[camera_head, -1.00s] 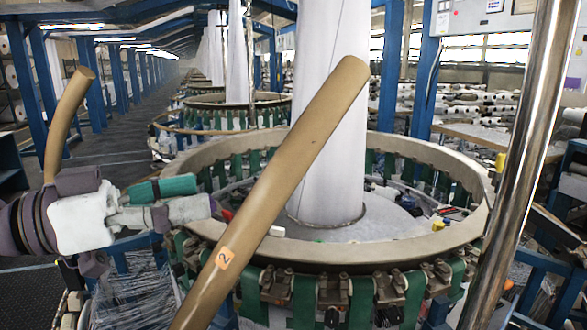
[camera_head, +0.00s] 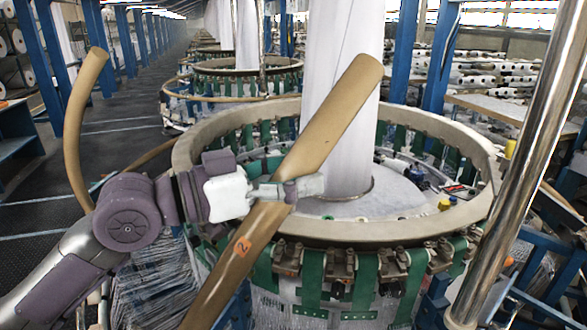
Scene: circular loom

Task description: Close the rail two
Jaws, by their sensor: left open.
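Rail two is a tan tube (camera_head: 335,105) with an orange label marked "2" (camera_head: 241,247). It stands tilted, running from the lower left up to the right across the front of the loom ring (camera_head: 420,235), its upper end free in front of the white fabric column. My left gripper (camera_head: 298,178) reaches in from the left and is open at the middle of the rail. One pale finger crosses in front of the tube. The other finger, by a green part, is partly hidden behind it. I cannot tell whether they touch it. My right gripper is not in view.
Another curved tan tube (camera_head: 76,140) stands raised at the left. A chrome pole (camera_head: 520,150) rises at the right. Green straps and metal clamps line the ring's front. The white fabric column (camera_head: 345,150) rises from the loom's centre. The aisle floor at the left is clear.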

